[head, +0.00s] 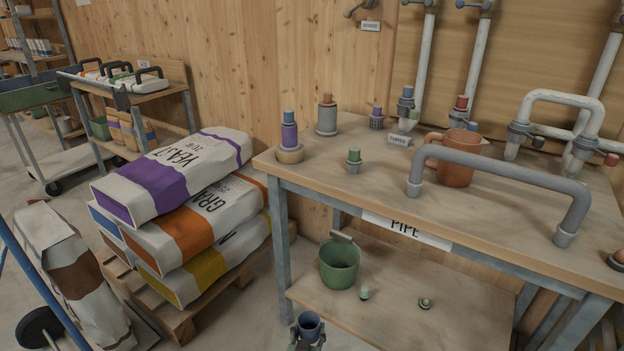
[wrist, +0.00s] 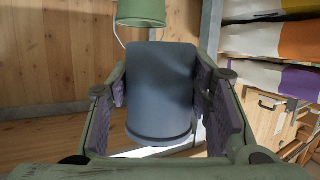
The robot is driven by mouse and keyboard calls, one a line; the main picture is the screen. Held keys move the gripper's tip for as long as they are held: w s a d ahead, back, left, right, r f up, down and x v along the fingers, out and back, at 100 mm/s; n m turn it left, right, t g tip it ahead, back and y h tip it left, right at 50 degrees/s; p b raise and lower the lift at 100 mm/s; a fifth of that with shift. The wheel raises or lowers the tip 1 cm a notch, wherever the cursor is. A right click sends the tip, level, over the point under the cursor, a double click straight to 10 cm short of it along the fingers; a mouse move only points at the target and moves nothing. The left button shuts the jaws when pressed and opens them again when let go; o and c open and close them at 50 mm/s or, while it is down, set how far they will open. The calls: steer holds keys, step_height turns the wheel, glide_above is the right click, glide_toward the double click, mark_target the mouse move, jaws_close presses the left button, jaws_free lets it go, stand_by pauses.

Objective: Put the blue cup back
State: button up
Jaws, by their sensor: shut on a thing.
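The blue cup (head: 309,323) is at the bottom edge of the head view, in front of the table's lower shelf. My gripper (head: 307,341) is shut on it, with the fingers on opposite sides. In the wrist view the cup (wrist: 160,92) fills the middle between the purple-padded fingers of my gripper (wrist: 160,105). In the head view the cup looks about upright with its dark opening upward. Its lower part is hidden by the gripper and the frame edge.
The workbench (head: 340,167) holds a grey pipe handle (head: 500,172), a brown mug (head: 458,160) and several capped fittings. A green bucket (head: 340,264) and two small green-topped pieces stand on its lower shelf (head: 385,325). Feed sacks (head: 190,215) are stacked on a pallet at left.

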mark_target(313, 336)
steer(key=f, duration=0.1)
steer(key=f+y, duration=0.1)
steer(key=f+n, duration=0.1)
steer(key=f, duration=0.1)
steer(key=shift+w+d+y, duration=0.1)
steer(key=shift+w+y, duration=0.3)
steer(key=shift+w+d+f, duration=0.15)
steer(key=shift+d+f, duration=0.15)
steer(key=shift+f, duration=0.05)
